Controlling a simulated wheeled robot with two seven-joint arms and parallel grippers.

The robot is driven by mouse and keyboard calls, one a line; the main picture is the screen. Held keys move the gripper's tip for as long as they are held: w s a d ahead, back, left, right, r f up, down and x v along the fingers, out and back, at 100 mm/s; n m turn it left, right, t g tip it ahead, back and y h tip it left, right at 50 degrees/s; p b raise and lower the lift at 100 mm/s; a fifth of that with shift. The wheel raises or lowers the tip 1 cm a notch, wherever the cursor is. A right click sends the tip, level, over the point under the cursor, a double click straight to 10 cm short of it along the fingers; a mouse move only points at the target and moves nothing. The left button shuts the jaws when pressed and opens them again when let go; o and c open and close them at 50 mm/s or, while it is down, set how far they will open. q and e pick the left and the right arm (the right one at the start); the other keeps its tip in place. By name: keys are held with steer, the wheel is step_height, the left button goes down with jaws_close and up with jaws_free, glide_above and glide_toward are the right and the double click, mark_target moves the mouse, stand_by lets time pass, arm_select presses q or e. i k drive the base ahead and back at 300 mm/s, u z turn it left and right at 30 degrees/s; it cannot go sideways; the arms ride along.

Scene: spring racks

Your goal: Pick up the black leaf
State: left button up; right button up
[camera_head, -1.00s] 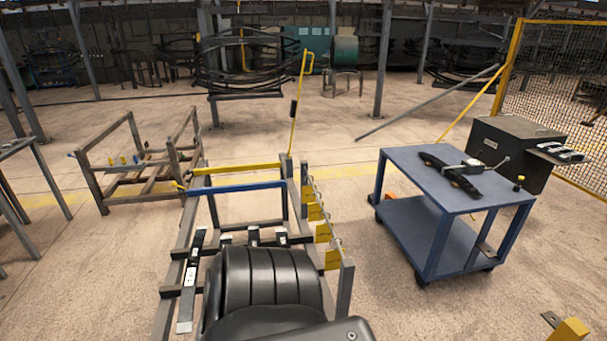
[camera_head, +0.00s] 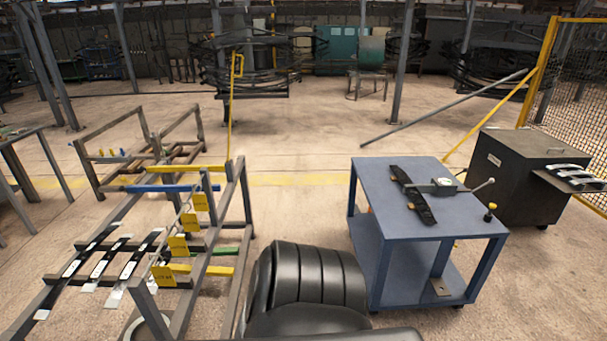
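A long, dark, slightly curved black leaf (camera_head: 412,195) lies on the top of the blue cart (camera_head: 459,214), right of centre. A grey clamp-like tool (camera_head: 440,186) with a handle lies across or beside it; I cannot tell whether they touch. Several more dark leaves (camera_head: 133,257) with pale ends lie side by side on the metal rack at the lower left. Neither of my grippers is in view. A ribbed black part of my own body fills the bottom centre and hides the floor there.
The metal rack (camera_head: 199,276) carries yellow tags. A second frame (camera_head: 94,174) stands behind it. A dark box (camera_head: 497,188) stands right of the cart, near a yellow mesh fence (camera_head: 575,88). Open floor (camera_head: 300,215) lies between rack and cart.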

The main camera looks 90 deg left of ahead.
mark_target(116, 293)
steer(key=i, duration=0.1)
steer(key=u, duration=2.3)
steer(key=i, duration=1.6)
steer(key=u, duration=2.55)
steer(key=i, duration=0.75)
steer(key=z, duration=0.2)
